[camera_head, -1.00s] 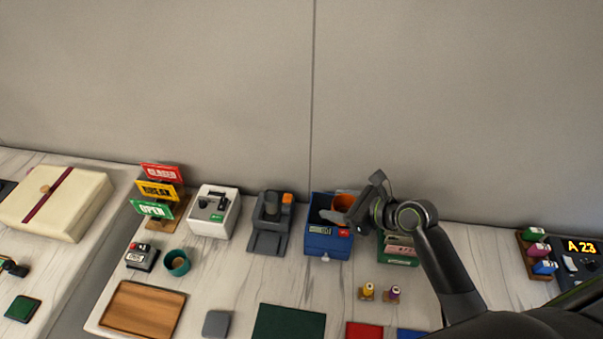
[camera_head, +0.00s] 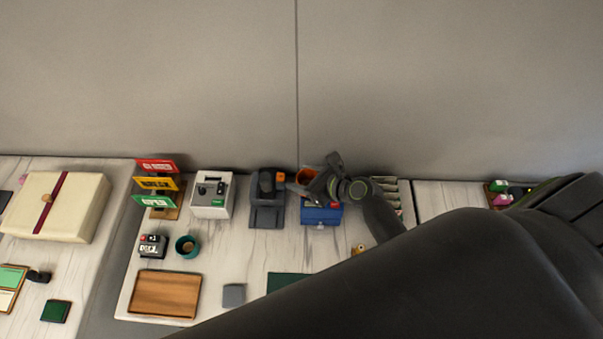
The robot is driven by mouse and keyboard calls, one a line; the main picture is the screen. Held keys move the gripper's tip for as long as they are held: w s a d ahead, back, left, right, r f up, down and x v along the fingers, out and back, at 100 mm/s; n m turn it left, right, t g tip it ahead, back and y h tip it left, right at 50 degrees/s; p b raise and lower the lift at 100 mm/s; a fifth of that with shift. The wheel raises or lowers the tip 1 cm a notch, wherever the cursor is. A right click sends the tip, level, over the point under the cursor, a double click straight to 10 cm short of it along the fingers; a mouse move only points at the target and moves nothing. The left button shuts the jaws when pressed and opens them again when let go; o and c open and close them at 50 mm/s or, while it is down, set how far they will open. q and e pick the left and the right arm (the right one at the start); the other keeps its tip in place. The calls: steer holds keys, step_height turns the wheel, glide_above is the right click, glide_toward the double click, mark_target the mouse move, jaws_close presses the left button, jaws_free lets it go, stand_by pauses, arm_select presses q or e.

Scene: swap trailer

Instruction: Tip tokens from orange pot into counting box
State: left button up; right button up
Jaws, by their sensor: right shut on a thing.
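The orange pot (camera_head: 306,175) is tilted above the back of the blue counting box (camera_head: 321,216). My right gripper (camera_head: 308,187) is shut on the pot, coming in from the right. The gripper and wrist cover most of the box's top, so I cannot see whether tokens lie in the pot or in the box. My left gripper is not in view.
A grey device (camera_head: 267,212) stands just left of the box, and a white box (camera_head: 212,197) is further left. A teal cup (camera_head: 187,246) and wooden tray (camera_head: 165,293) are at front left. A file holder (camera_head: 387,193) stands right of the box. My right arm hides the front right.

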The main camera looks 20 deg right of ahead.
steer(key=m+y, duration=0.2)
steer(key=shift+f+m+y, duration=0.3)
steer(key=shift+f, duration=0.1)
steer(key=shift+f+m+y+b, duration=0.25)
steer(key=shift+m+y+b, duration=0.05)
steer(key=shift+b, duration=0.1)
steer(key=shift+f+m+y+b, duration=0.2)
steer(key=shift+m+y+b, duration=0.45)
steer(key=shift+b, duration=0.55)
steer(key=m+b, duration=0.1)
steer(key=b, duration=0.1)
steer(key=m+y+b, duration=0.1)
steer(key=m+b, duration=0.1)
steer(key=d+m+y+b, duration=0.1)
steer(key=b, duration=0.1)
steer(key=shift+w+f+t+y+b, duration=0.2)
steer(key=shift+f+t+y+b, duration=0.1)
steer(key=shift+t+b, duration=0.1)
steer(key=shift+r+m, duration=0.25)
steer(key=shift+d+f+m, duration=0.15)
steer(key=shift+d+m, duration=0.1)
steer(key=shift+m, duration=0.25)
steer(key=shift+f+t, duration=0.1)
steer(key=shift+t, duration=0.2)
steer(key=shift+d+r+m+y, duration=0.1)
steer(key=shift+r+m+y, duration=0.2)
steer(key=shift+m, duration=0.1)
